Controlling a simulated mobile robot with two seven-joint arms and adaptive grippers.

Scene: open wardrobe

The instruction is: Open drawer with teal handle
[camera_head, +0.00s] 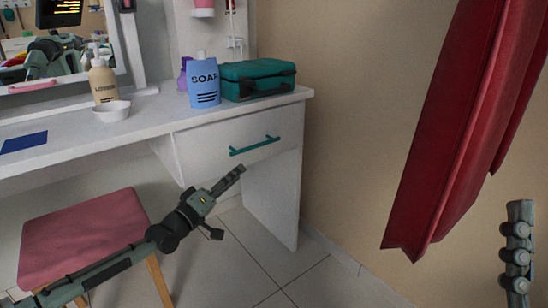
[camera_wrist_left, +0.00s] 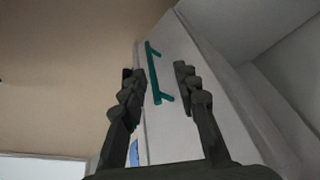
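The white drawer (camera_head: 222,148) is closed under the right end of the vanity top. Its teal bar handle (camera_head: 255,146) runs across the front; it also shows in the left wrist view (camera_wrist_left: 154,75), ahead of and between the fingers. My left gripper (camera_head: 238,172) is just below and in front of the handle, apart from it. In the left wrist view the two fingers of my left gripper (camera_wrist_left: 160,80) are spread with nothing between them.
A teal case (camera_head: 258,78), a blue soap pack (camera_head: 204,84), a lotion bottle (camera_head: 103,82) and a white bowl (camera_head: 112,111) stand on the vanity top. A pink stool (camera_head: 80,232) is at the lower left. Red cloth (camera_head: 455,130) hangs at right. Floor before the drawer is clear.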

